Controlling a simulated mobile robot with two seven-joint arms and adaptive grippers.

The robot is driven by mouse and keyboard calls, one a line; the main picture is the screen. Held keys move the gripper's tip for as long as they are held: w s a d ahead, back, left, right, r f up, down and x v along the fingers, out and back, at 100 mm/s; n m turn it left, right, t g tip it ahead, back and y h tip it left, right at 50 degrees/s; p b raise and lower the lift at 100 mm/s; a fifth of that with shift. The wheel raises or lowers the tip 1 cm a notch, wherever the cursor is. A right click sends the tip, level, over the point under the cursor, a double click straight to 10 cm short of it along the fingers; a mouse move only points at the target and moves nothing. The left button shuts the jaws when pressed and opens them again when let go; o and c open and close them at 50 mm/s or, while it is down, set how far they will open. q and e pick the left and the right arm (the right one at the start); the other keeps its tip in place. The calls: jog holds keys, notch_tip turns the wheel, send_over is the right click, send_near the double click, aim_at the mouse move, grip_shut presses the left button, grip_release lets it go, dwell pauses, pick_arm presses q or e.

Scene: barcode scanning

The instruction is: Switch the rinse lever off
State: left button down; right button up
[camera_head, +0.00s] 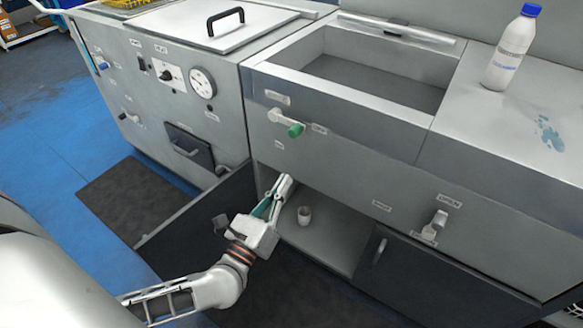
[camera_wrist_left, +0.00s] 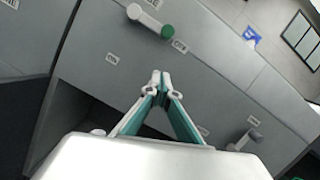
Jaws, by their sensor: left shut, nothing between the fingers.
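A light grey lever with a green tip (camera_head: 287,123) sits on the front panel below the sink basin. Its green end points right, toward a small label (camera_head: 320,129). The lever also shows at the top of the left wrist view (camera_wrist_left: 149,21). My left gripper (camera_head: 287,184) is shut and empty. It is below the lever and apart from it, in front of the cabinet opening. Its closed tips (camera_wrist_left: 160,78) point toward the panel in the left wrist view. My right gripper is not in view.
A second grey lever (camera_head: 434,226) is on the panel at right. The cabinet below is open, with a small cup (camera_head: 304,215) inside and an open dark door (camera_head: 195,225) at left. A blue-capped bottle (camera_head: 512,50) stands on the counter. A gauge panel (camera_head: 202,83) is at left.

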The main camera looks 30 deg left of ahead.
pick_arm(q)
jog(key=shift+v, duration=1.25)
